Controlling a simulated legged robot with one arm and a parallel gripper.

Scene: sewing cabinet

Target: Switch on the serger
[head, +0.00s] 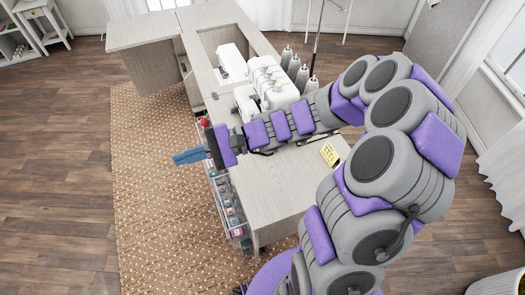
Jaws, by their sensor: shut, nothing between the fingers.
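The serger (273,82) is a white machine on the cabinet top, with several grey-white thread cones (294,66) behind it to the right. My arm crosses in front of its lower part, and its switch cannot be made out. My gripper (188,156) has blue fingers. It is shut and empty. It points left, past the cabinet's left edge, over the rug and apart from the serger.
The pale wood cabinet (276,190) has open racks of coloured supplies (229,206) along its left side. A second white machine (232,62) sits in the cabinet opening. A yellow note (329,155) lies on the top. The patterned rug (150,215) is clear.

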